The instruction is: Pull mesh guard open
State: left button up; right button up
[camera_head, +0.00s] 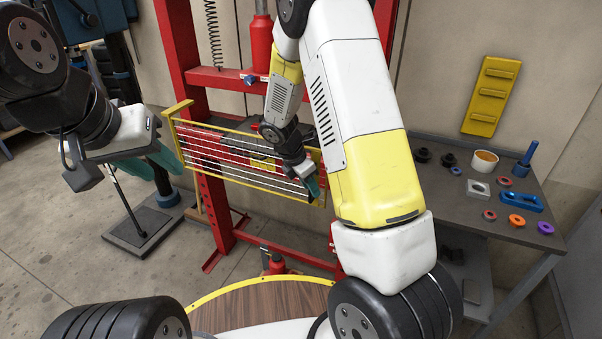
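The mesh guard (225,152) is a yellow frame with pale horizontal wires. It stands upright across the front of the red press frame (179,48), with its left end out past the left red post. My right gripper (313,186) is at the guard's right end, with a teal fingertip close to the yellow end bar. Whether it touches or grips the bar is hidden by its own body. My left gripper (152,168) is left of the guard, apart from it, with teal fingers pointing down and right. Its finger gap cannot be made out clearly.
A dark bench (462,200) at right holds several small parts, including a blue bracket (515,202) and an orange ring (517,220). A yellow rack (491,95) hangs on the wall. A round wooden top (262,304) is at the front.

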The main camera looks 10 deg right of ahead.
jog(key=shift+d+f, duration=0.1)
jog(key=shift+f, duration=0.1)
jog(key=shift+c, duration=0.4)
grip_shut()
dwell(1.0)
